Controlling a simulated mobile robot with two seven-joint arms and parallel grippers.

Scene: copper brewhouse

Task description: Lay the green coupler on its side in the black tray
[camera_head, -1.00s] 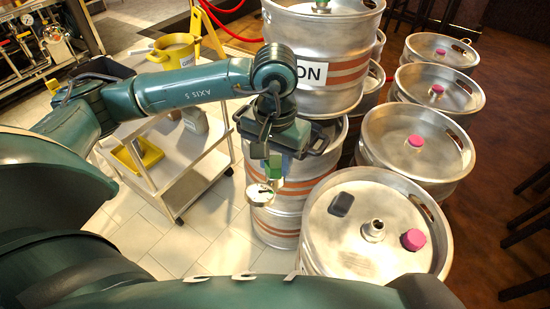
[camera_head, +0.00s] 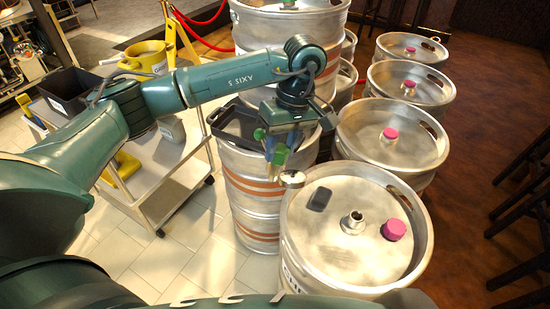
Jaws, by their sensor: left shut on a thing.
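My left gripper (camera_head: 280,140) is shut on the green coupler (camera_head: 281,155), which hangs below it. A green knob shows on the left and a round silver end at the lower right. The black tray (camera_head: 229,117) lies on top of a steel keg behind the gripper; the gripper and wrist hide part of it. In the picture the coupler overlaps the tray's front right side and the gap beside the near keg; its height over them is hard to tell. My right gripper is not in view.
The near keg (camera_head: 300,245) carries a dark pad (camera_head: 319,199), a bare metal fitting (camera_head: 353,221) and a pink cap (camera_head: 395,230). More kegs with pink caps stand behind right.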

